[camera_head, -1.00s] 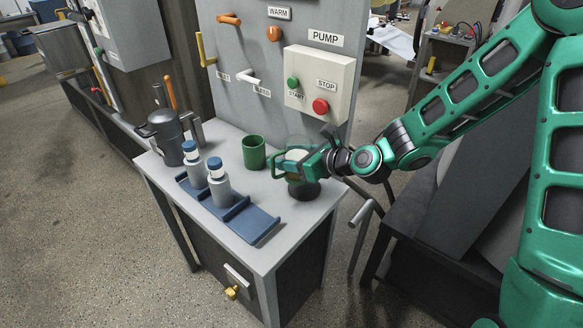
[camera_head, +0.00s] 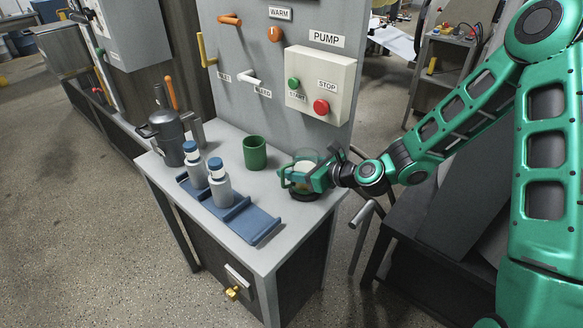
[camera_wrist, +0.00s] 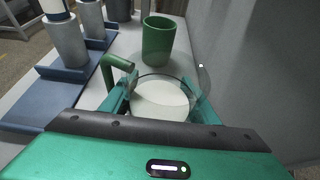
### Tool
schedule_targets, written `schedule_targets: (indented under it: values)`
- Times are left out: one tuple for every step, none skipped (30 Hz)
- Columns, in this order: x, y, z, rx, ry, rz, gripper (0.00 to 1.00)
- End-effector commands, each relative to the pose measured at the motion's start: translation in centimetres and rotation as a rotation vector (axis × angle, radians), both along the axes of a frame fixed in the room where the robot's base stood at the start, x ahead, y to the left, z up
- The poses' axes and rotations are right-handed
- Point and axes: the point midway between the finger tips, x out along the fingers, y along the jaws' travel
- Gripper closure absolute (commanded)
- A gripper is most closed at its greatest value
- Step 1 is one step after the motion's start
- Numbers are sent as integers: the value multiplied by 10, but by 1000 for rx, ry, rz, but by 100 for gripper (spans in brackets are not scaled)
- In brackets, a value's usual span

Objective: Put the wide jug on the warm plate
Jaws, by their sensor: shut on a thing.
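The wide jug (camera_head: 306,156) is clear glass with a green handle and pale contents. My gripper (camera_head: 312,180) is shut on it from the right, at the right end of the bench. In the wrist view the jug (camera_wrist: 160,98) sits upright between my two fingers, its handle to the left. The warm plate (camera_head: 304,197) is a dark round disc directly under the jug, mostly hidden by jug and gripper. The jug's base is at or very close to the plate; contact cannot be made out.
A green cup (camera_head: 255,153) stands just left of the jug. A blue rack (camera_head: 252,225) with two blue-capped bottles (camera_head: 219,184) lies in front, and a dark grey pot (camera_head: 167,138) stands at the left. The control panel (camera_head: 268,80) rises behind.

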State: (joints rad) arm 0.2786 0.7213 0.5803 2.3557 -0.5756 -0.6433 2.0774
Motion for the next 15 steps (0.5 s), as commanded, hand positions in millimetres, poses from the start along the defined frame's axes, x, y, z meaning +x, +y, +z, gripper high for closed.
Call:
schedule_targets:
  values:
    - [0,0,0,1,-1,0,73]
    - [0,0,0,1,-1,0,73]
    - [0,0,-1,0,0,0,73]
    - [0,0,-2,0,0,1,73]
    - [0,0,-2,-1,-1,0,38]
    - [0,0,-2,-1,-1,0,29]
    - [0,0,-2,-1,-1,0,27]
    - [0,0,-2,-1,-1,0,27]
    - [0,0,-2,-1,-1,0,27]
    - [0,0,-2,0,0,0,27]
    - [0,0,-2,0,0,0,27]
    - [0,0,-2,0,0,0,27]
    - [0,0,-2,0,0,0,27]
    - [0,0,-2,0,0,0,27]
    - [0,0,-1,-1,-1,0,27]
